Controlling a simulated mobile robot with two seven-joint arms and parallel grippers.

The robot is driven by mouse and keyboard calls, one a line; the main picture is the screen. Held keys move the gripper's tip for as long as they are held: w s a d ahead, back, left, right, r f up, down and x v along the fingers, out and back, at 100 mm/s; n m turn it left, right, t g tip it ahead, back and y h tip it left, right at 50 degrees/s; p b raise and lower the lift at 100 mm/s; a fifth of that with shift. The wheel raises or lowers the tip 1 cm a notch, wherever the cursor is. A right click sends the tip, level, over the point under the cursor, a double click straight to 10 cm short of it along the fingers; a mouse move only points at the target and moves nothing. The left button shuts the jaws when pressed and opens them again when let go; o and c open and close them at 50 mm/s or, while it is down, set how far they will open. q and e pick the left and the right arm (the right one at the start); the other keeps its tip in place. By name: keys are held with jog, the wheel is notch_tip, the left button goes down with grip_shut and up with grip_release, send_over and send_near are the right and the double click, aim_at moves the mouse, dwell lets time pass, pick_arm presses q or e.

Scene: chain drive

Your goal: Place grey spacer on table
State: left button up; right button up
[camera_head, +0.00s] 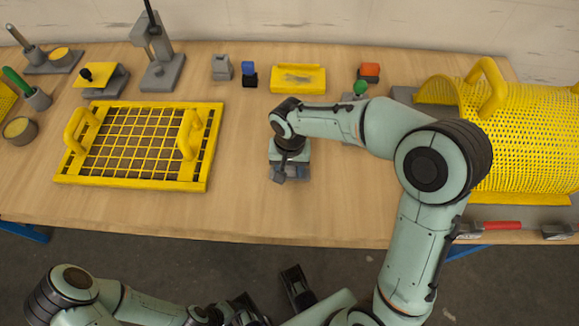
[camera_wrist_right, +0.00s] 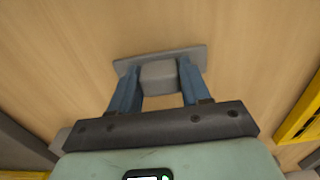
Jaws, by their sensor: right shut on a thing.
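The grey spacer (camera_wrist_right: 158,76), a blocky grey piece with a wide flat plate, is between the two blue fingers of my right gripper (camera_wrist_right: 160,84) in the right wrist view. The fingers are shut on its block. In the head view my right gripper (camera_head: 287,174) points down over the front middle of the wooden table (camera_head: 240,205), and the spacer is mostly hidden there. The spacer is at or close above the tabletop; I cannot tell if it touches. My left arm (camera_head: 150,308) is low at the bottom left, and its gripper's jaws are unclear.
A yellow grid guard (camera_head: 62,178) lies left of my right gripper. A yellow perforated cover (camera_head: 530,130) stands at the right. Behind are a yellow tray (camera_head: 298,80), a blue-topped block (camera_head: 249,72) and a grey stand (camera_head: 162,76). Bare wood surrounds the right gripper.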

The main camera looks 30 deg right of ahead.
jog(key=shift+f, duration=0.15)
jog(key=o, duration=1.1)
jog(key=shift+o, duration=0.2)
jog(key=shift+r, duration=0.35)
notch_tip(320, 180, up, 12)
jog(key=p, duration=0.2)
jog(key=shift+f, duration=0.15)
jog(key=shift+f, duration=0.1)
